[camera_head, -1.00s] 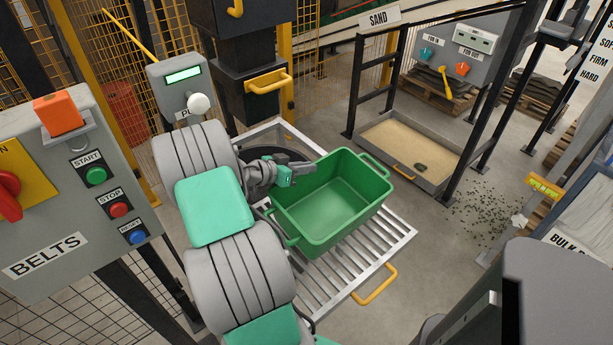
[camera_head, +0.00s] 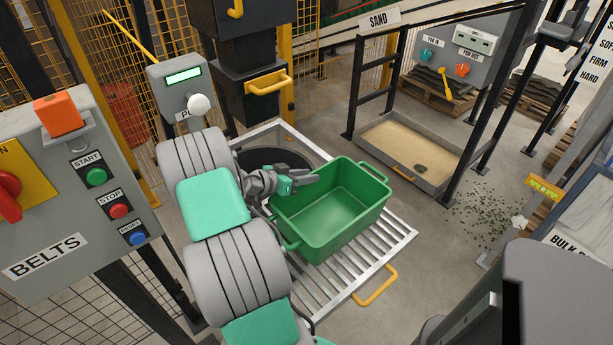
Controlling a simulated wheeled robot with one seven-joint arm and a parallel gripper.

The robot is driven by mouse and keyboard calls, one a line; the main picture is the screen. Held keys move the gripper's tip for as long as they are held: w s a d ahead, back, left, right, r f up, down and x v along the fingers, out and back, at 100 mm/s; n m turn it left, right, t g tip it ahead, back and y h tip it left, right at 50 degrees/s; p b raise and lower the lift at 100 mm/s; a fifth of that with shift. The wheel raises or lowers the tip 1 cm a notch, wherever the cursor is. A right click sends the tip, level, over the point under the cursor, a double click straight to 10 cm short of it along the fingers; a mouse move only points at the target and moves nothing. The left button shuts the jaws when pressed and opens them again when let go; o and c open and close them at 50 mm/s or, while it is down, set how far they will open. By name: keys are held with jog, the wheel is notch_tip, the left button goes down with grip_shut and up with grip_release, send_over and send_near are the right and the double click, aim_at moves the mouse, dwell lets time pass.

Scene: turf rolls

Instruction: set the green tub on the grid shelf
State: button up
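The green tub (camera_head: 333,216) is an open, empty rectangular bin with a handle at each end, upright over the slatted metal grid shelf (camera_head: 338,287). My gripper (camera_head: 308,178) reaches in from the left and is shut on the tub's far-left rim. The fingers are small in this view and the rim between them is partly hidden. The tub covers the middle of the grid shelf, and I cannot tell whether its base touches the slats.
A yellow handle (camera_head: 375,286) sticks out from the shelf's front. A dark round opening (camera_head: 268,160) lies behind the gripper. A sand tray (camera_head: 409,150) stands behind right. The BELTS panel (camera_head: 75,200) is at left.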

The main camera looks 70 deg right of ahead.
jog(key=v, duration=0.7)
jog(key=shift+a, duration=0.2)
jog(key=shift+w+r, duration=0.1)
